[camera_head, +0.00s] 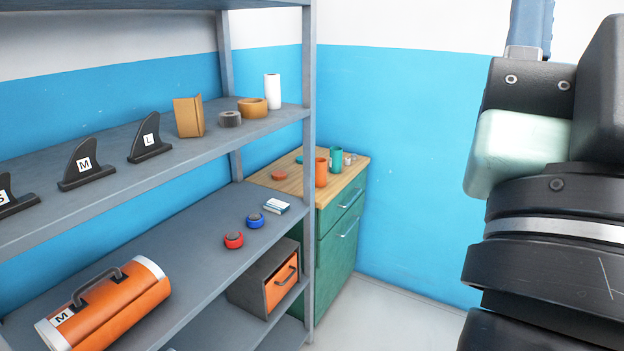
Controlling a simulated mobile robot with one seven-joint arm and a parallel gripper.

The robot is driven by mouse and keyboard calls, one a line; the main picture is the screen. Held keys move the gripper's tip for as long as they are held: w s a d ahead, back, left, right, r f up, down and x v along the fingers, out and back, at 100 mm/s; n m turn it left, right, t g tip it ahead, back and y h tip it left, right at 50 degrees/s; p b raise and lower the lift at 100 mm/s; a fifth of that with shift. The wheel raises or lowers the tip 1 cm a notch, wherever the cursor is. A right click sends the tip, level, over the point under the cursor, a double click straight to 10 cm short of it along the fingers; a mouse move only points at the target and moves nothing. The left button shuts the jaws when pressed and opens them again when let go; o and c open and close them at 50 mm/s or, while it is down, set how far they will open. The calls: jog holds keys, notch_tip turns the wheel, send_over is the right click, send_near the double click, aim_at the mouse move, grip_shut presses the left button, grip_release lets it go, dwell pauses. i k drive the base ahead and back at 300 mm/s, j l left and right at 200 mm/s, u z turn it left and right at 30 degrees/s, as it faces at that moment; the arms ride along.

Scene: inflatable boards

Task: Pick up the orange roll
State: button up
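A large orange roll (118,305) with a dark carry handle and a white label marked M lies on its side on the lower shelf (180,262), at the bottom left. It rests free, with nothing touching it from above. An upright orange cylinder (321,173) stands on the green cabinet, and a tan-orange tape roll (252,108) lies on the upper shelf. My arm fills the right side of the picture. Its fingertips are not visible, so I cannot see what my gripper does.
Black fins (85,165) stand on the upper shelf above the orange roll. A red roll (233,240) and a blue roll (255,220) lie farther along the lower shelf. A grey post (308,180) rises at the shelf corner. The floor (390,310) beside the green cabinet (340,235) is clear.

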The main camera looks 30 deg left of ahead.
aim_at(104, 307)
jog(key=u, duration=1.95)
